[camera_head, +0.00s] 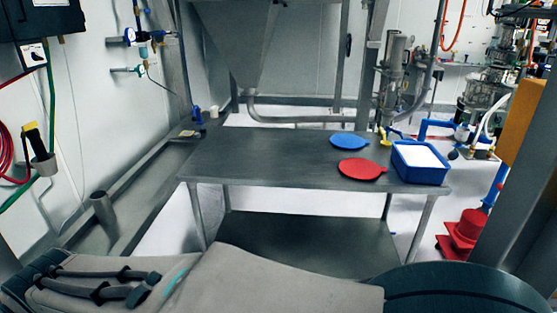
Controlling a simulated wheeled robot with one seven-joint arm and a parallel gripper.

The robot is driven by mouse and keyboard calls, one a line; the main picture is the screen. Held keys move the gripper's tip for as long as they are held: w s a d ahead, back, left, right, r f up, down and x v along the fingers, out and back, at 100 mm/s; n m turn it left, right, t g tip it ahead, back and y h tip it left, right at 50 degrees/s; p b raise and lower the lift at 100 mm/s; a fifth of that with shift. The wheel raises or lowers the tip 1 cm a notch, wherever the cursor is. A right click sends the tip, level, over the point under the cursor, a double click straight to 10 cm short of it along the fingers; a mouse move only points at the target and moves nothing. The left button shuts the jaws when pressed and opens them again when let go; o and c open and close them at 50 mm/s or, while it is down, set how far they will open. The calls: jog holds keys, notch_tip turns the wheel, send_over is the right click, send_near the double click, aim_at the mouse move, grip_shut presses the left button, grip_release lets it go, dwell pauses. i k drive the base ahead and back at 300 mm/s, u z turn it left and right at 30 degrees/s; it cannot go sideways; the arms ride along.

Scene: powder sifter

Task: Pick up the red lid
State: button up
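The red lid (361,169) is a flat round disc with a small tab on its right side. It lies on the right half of the grey metal table (250,160), near the front edge. A blue lid (349,142) of similar shape lies just behind it, apart from it. My arm (250,285) crosses the bottom of the view, in front of the table. My gripper is outside the view, so its state does not show.
A blue crate (420,176) with white contents stands at the table's right end, close to the red lid. A small yellow item (385,139) sits behind it. The table's left half is clear. A grey post (505,190) rises at the right.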

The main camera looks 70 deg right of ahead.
aim_at(356, 168)
jog(key=i, duration=0.4)
jog(key=z, duration=1.7)
jog(key=i, duration=1.2)
jog(key=z, duration=2.3)
jog(key=i, duration=1)
